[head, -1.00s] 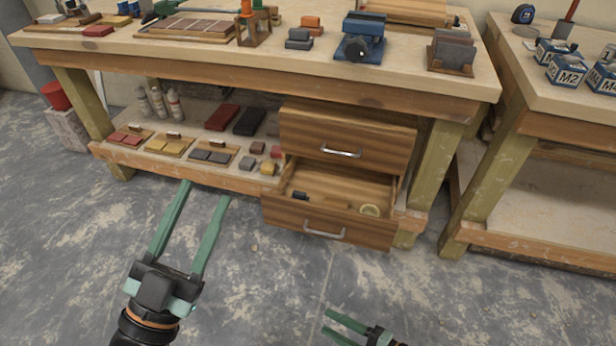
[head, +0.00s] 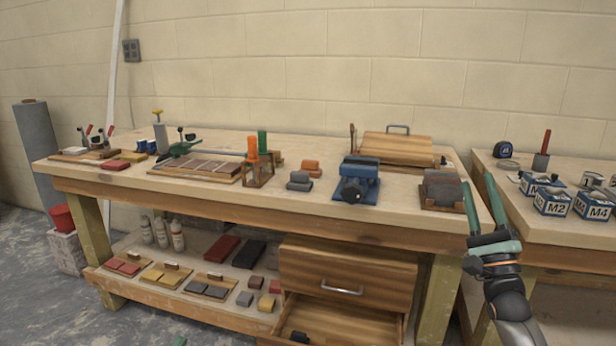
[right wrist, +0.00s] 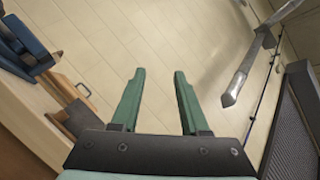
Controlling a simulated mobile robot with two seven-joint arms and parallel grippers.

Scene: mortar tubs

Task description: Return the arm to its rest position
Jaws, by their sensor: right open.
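My right gripper (head: 477,180) is raised at the right of the head view, in front of the right end of the long workbench and the gap beside it. Its green fingers point up, apart and with nothing between them. The right wrist view shows the same open, empty fingers (right wrist: 160,72) against the pale wall. Only a small green tip, seemingly of my left gripper (head: 179,342), shows at the bottom edge of the head view. The rest of my left arm is out of the picture.
The long workbench (head: 110,187) carries a blue vise (head: 358,183), a grey block in a wooden holder (head: 440,190) and brick trays. Its lower drawer (head: 335,328) stands open. A second bench (head: 550,235) with blue-and-white boxes (head: 552,203) is at the right.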

